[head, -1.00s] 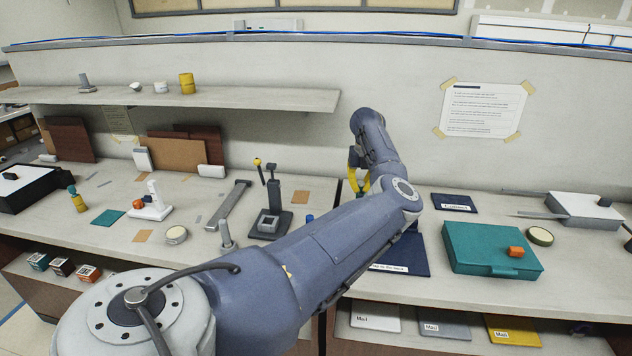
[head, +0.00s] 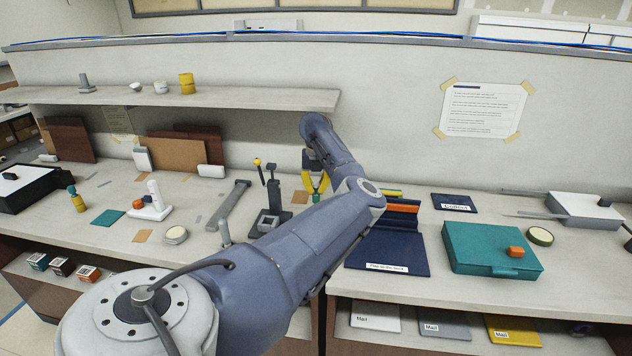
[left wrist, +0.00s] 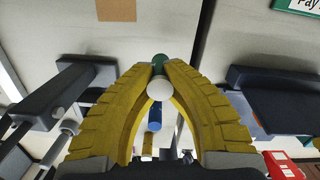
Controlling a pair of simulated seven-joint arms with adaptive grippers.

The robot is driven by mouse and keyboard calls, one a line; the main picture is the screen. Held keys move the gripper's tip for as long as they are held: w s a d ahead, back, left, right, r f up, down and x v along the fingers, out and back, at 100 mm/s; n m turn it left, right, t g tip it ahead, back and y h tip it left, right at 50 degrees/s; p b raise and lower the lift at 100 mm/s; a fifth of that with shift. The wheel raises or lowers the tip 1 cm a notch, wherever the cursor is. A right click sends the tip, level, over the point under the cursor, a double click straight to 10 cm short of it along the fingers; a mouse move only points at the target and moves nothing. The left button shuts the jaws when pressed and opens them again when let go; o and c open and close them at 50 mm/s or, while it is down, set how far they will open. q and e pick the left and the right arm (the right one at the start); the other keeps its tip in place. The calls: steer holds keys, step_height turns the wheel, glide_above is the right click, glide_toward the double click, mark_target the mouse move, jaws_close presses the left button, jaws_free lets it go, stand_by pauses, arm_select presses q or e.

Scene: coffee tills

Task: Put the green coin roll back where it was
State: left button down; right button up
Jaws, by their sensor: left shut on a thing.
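My left gripper (head: 315,180) hangs above the left bench, right of the small dark press stand. Its yellow fingers are shut on the green coin roll (head: 316,197). In the left wrist view the green coin roll (left wrist: 159,61) sits between the fingertips (left wrist: 159,72), with its pale round end toward the camera. A blue cylinder (left wrist: 154,120) shows beyond, between the fingers. The dark blue stepped tray (head: 384,255), with an orange roll (head: 403,205) on it, is to the right of the gripper. My right gripper is not in view.
A teal case (head: 480,255) lies right of the tray. A shelf (head: 230,98) runs along the wall behind. My forearm covers part of the bench front.

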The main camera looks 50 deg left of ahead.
mark_target(316, 199)
arm_select(q)
steer(key=shift+f, duration=2.35)
steer(key=shift+f, duration=0.15)
steer(key=c, duration=1.5)
jaws_free()
steer(key=r, duration=0.8)
steer(key=d+r, duration=0.1)
steer(key=r, duration=0.3)
steer(key=shift+s+r, duration=0.15)
steer(key=shift+s, duration=0.2)
steer(key=shift+a, duration=0.1)
